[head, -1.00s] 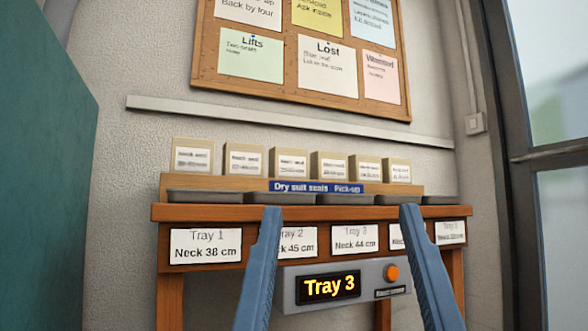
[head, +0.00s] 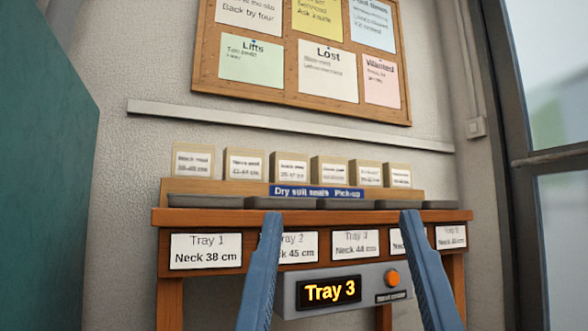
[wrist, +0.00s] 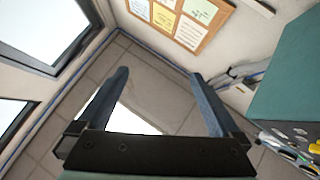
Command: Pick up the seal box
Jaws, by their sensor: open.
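Several small tan seal boxes with white labels stand in a row on the ledge at the back of the bench in the head view, among them one box (head: 293,170) near the middle. Their small print is too blurred to read surely. Shallow dark grey trays (head: 343,204) lie in a row in front of them. My gripper (head: 340,212) is open and empty, its two blue fingers spread in front of the bench and partly covering the tray labels. In the wrist view my gripper (wrist: 159,73) has nothing between its fingers; no seal box shows there.
A lit display (head: 331,291) under the bench edge reads "Tray 3", with an orange button (head: 393,278) beside it. The label (head: 353,244) reads "Tray 3, Neck 44 cm". A teal panel (head: 50,170) stands left, a glazed door or window right. Tools (wrist: 290,150) lie at lower right.

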